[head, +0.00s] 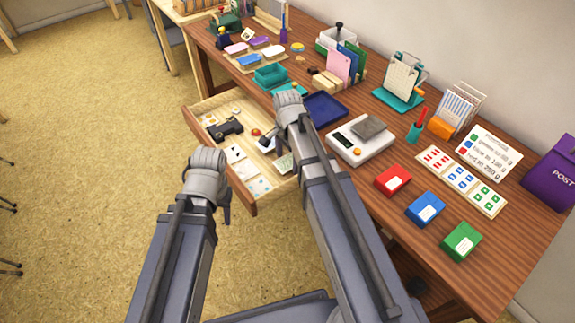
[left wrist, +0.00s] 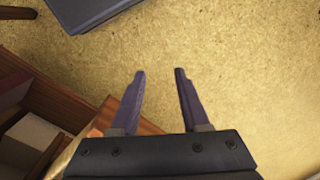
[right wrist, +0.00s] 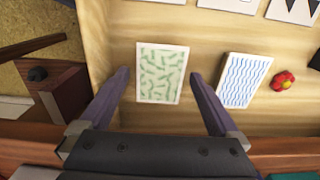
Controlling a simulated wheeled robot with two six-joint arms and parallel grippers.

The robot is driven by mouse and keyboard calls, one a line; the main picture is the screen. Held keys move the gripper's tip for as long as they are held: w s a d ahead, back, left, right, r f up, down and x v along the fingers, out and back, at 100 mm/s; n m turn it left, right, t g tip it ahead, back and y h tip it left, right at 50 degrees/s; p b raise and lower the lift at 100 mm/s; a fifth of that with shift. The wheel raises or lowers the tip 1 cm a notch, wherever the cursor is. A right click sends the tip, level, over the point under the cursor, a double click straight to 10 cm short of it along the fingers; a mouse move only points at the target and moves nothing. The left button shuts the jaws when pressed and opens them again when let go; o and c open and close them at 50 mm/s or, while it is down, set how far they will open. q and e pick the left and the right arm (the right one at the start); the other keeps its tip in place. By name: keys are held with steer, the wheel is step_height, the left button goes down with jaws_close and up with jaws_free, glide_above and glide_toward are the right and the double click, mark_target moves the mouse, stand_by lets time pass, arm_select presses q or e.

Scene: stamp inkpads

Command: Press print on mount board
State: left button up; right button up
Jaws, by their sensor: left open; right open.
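A pale card with green marks (right wrist: 162,75) lies flat in the open drawer, in the right wrist view. A white block with blue wavy lines (right wrist: 245,80) lies to its right. My right gripper (right wrist: 160,73) is open and empty above the green-marked card, with a finger to either side; I see no contact. My left gripper (left wrist: 159,73) is open and empty over bare floor, beside the drawer. I cannot tell which piece is the mount board.
The drawer (head: 243,190) sticks out from the desk, with a black stapler-like tool (head: 225,129) and small cards. A red flower-shaped piece (right wrist: 283,80) lies near the wavy block. On the desk stand a blue tray (head: 325,108), a scale (head: 348,146) and red, blue and green boxes.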

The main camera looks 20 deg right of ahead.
mark_target(287, 162)
steer(key=shift+c, duration=0.3)
steer(key=c, duration=0.8)
step_height(287, 162, up, 8)
steer(key=p, duration=0.7)
steer(key=shift+f, duration=0.45)
